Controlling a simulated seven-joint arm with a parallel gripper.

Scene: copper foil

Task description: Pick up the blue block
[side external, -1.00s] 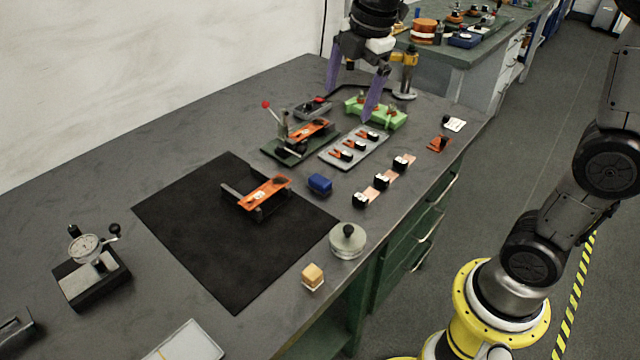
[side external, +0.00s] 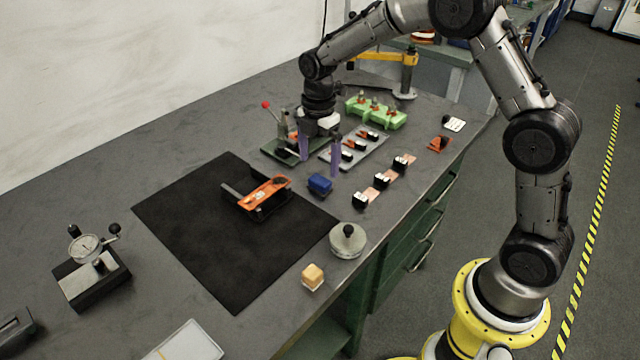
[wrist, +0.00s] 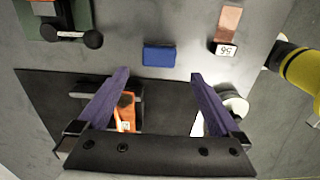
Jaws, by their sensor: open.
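The blue block (side external: 319,184) lies on the dark grey bench, just right of the black mat's upper right edge. In the wrist view the blue block (wrist: 159,55) sits beyond the fingertips, roughly centred between them. My gripper (side external: 320,168) has two purple fingers, spread apart with nothing between them. In the side view its fingers are above and behind the block, near the grey tray. The wrist view also shows my open gripper (wrist: 158,74).
A black mat (side external: 200,240) holds an orange-and-black fixture (side external: 262,196). Black blocks with copper strips (side external: 381,181) stand right of the blue block. A grey tray (side external: 372,152), a green lever fixture (side external: 285,150) and a round lidded weight (side external: 347,241) are near.

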